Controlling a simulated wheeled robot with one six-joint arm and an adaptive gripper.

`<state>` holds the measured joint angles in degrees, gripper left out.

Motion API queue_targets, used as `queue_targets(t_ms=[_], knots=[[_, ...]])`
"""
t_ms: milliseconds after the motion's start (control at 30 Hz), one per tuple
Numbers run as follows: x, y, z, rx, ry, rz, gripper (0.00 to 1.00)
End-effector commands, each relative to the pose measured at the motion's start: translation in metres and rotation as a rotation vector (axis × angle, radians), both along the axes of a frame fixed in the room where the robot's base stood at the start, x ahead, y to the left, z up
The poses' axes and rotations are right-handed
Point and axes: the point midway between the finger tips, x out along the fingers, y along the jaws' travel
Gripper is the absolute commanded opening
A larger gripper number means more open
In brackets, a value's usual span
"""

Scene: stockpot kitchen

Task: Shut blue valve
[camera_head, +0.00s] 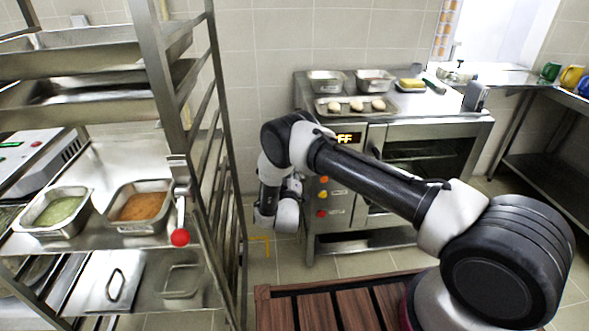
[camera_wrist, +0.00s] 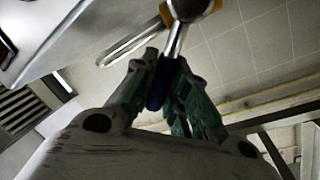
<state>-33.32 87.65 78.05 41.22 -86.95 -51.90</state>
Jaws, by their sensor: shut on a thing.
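In the wrist view a lever with a blue grip (camera_wrist: 156,90) and a shiny metal shank runs up to the top edge. My gripper (camera_wrist: 166,72), with green-lined fingers, is shut around the blue grip. In the head view my arm reaches left across the front of the steel oven (camera_head: 415,155). My wrist hangs beside the oven's left side, and the blue valve and fingers are hidden there.
A steel rack (camera_head: 165,80) stands close on the left, with food pans and a red-knobbed lever (camera_head: 180,237). Trays and pans sit on the oven top. A slatted wooden platform (camera_head: 285,291) lies in front. A long metal handle (camera_wrist: 128,42) is beside the lever in the wrist view.

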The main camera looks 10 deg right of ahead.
Motion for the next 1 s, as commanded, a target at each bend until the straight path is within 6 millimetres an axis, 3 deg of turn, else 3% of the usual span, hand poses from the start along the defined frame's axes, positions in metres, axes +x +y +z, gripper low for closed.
queue_targets(t_ms=[600, 1000], knots=[[-0.001, 0.021, -0.037, -0.564, 0.003, 0.003, 0.00], [-0.001, 0.023, -0.052, -0.785, 0.003, 0.002, 0.00]])
